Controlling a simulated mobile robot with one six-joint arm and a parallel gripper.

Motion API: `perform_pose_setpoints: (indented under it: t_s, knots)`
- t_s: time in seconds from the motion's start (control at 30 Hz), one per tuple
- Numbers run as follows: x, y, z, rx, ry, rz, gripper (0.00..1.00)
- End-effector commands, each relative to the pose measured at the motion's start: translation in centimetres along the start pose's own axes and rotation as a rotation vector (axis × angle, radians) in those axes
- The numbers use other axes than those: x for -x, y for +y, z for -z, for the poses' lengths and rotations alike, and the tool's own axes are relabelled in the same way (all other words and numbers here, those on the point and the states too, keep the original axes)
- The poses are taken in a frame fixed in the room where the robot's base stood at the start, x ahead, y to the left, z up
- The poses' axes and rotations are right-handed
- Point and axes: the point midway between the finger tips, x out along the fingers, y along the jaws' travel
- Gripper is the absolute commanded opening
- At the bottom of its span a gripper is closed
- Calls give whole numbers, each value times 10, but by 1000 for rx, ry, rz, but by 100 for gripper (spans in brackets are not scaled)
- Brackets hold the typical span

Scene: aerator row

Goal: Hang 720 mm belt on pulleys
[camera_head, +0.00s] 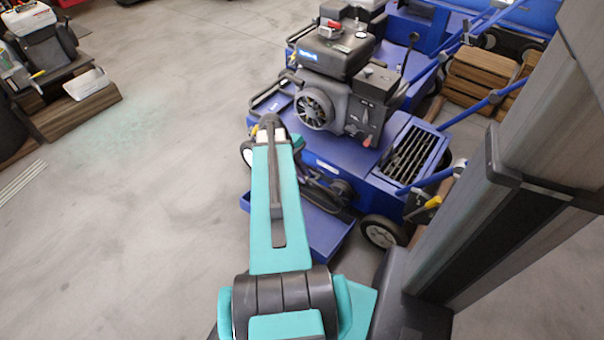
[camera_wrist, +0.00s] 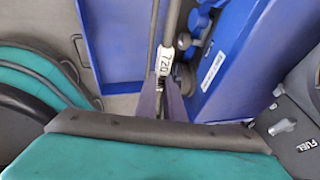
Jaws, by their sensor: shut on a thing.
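In the wrist view my gripper (camera_wrist: 161,103) is shut on a dark belt. The belt (camera_wrist: 153,38) runs up from between the fingers as narrow strands. A white tag (camera_wrist: 166,62) reading "720" sits on it just above the fingertips. A small round grey part (camera_wrist: 184,41), perhaps a pulley, shows right beside the belt; I cannot tell whether they touch. In the head view my teal arm reaches to the front of a blue aerator (camera_head: 345,172) and hides my gripper. A dark round part (camera_head: 341,187), possibly a pulley, shows on the machine's side.
A black engine (camera_head: 345,90) stands on the aerator deck. A blue tray (camera_head: 305,232) projects low at its near side, by a wheel (camera_head: 381,232). Another blue machine (camera_head: 425,22) stands behind. Open floor (camera_head: 130,230) lies to the left.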

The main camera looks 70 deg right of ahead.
Motion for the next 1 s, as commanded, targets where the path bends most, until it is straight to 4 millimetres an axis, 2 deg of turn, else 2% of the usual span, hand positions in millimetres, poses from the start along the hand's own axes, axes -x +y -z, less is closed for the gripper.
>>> perform_pose_setpoints:
  t_s: [1.0]
  knots:
    - [-39, -2, -13, 1, 1, 0, 0]
